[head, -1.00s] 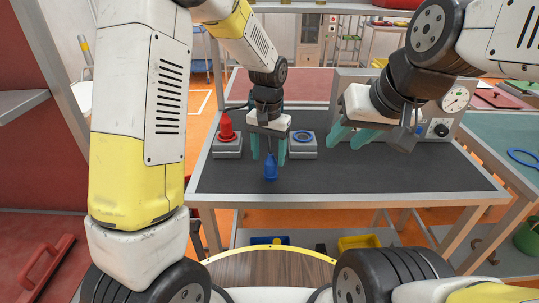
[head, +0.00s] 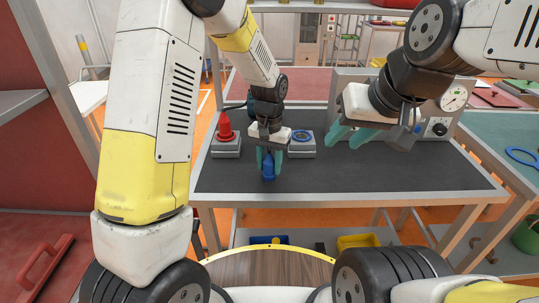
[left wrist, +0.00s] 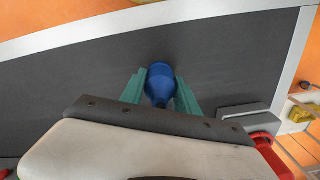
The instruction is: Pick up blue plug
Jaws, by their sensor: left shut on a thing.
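The blue plug (head: 268,168) is upright near the front of the dark table top (head: 350,177). My left gripper (head: 269,163) comes down from above and is shut on the plug. In the left wrist view the blue plug (left wrist: 160,82) sits between the two teal fingers (left wrist: 161,92), which touch its sides. The plug's lower end appears at the table surface; I cannot tell if there is a gap. My right gripper (head: 346,138) hangs over the right part of the table, its teal fingers apart and nothing between them.
A second grey box (head: 301,147) with a blue ring on top stands to the right of my left gripper. A panel with a gauge (head: 454,99) is at the back right. The table's front is clear.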

